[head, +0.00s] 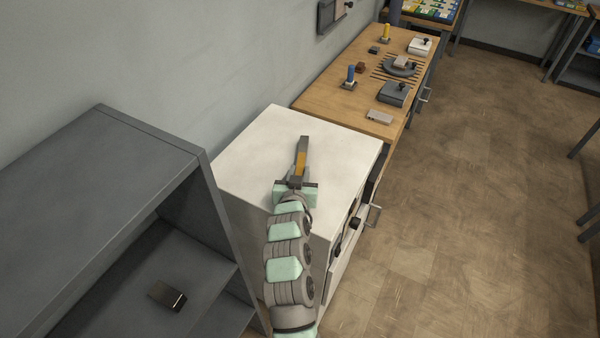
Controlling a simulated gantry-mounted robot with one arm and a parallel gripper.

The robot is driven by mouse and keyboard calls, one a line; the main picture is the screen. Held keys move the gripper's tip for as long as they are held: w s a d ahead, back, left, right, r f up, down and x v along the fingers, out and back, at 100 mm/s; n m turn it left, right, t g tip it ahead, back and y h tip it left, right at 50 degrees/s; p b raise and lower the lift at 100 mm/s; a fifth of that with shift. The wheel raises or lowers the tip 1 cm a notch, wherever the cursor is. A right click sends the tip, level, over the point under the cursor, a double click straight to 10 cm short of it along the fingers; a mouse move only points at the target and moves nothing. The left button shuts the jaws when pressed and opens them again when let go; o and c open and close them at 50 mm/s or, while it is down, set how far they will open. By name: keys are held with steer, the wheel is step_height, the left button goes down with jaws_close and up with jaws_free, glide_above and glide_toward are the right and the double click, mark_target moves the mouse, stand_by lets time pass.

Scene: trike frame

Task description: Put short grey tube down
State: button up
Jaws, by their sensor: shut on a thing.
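My gripper (299,173) is over the white cabinet's top (340,152), near its middle. It is shut on a narrow grey piece, which I take to be the short grey tube (304,143). The piece points away from me, toward the back of the cabinet, and an orange-yellow patch shows along it near the fingers. The near end of the piece is partly hidden by the gripper. I cannot tell whether the piece touches the cabinet top or is held above it.
A dark grey shelf unit (135,150) stands at the left with a small dark block (167,295) inside. Beyond the cabinet, a wooden bench (330,92) holds several fixtures and a light grey block (380,117). The cabinet top around my gripper is clear. Open floor lies right.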

jaws_close()
steer(key=shift+r, duration=0.1)
stand_by(0.4)
